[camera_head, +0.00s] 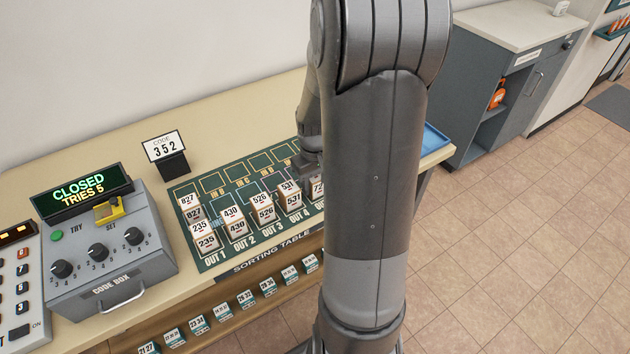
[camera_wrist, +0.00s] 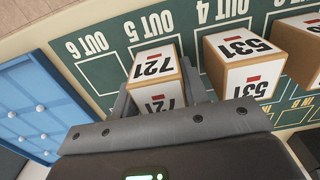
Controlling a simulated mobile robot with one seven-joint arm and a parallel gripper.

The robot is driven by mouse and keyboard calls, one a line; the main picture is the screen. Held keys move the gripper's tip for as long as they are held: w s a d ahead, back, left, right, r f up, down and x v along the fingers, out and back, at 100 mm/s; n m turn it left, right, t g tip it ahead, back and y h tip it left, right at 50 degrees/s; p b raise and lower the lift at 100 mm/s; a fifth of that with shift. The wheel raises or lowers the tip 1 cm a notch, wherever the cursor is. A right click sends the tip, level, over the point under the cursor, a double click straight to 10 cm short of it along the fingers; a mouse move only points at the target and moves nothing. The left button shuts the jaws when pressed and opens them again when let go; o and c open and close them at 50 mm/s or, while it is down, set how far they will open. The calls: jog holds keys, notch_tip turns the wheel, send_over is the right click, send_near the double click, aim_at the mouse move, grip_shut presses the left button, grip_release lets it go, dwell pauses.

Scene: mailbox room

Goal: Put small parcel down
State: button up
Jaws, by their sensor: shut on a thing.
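The small parcel held is a tan box with white labels reading 721 (camera_wrist: 156,66). In the wrist view it sits between the fingers of my gripper (camera_wrist: 158,88), which is shut on it, at the OUT 5 space of the green sorting mat (camera_wrist: 98,72). I cannot tell whether its underside touches the mat. In the head view my arm hides most of the parcel (camera_head: 317,187) and much of my gripper (camera_head: 308,162). The parcel 531 (camera_wrist: 240,62) stands beside it at OUT 4, apart from it.
Parcels 526 (camera_head: 265,211), 430 (camera_head: 236,226) and 235 (camera_head: 206,241) stand at OUT 3, OUT 2 and OUT 1. Parcel 827 (camera_head: 192,212) stands behind 235. OUT 6 looks empty; a blue tray (camera_wrist: 50,82) lies beyond it. The code box (camera_head: 112,262) reads CLOSED.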

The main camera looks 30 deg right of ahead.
jog(key=o, duration=1)
notch_tip(320, 180, up, 12)
jog(key=shift+r, duration=0.15)
jog(key=s+a+r+t, duration=0.2)
jog(key=s+a+r, duration=0.3)
jog(key=s+a, duration=0.2)
jog(key=s+a+r+t, duration=0.3)
jog(key=s+a+r, duration=0.2)
jog(key=a, duration=0.5)
jog(key=shift+s+r+t, duration=0.3)
jog(key=shift+s, duration=0.95)
jog(key=shift+a, duration=0.1)
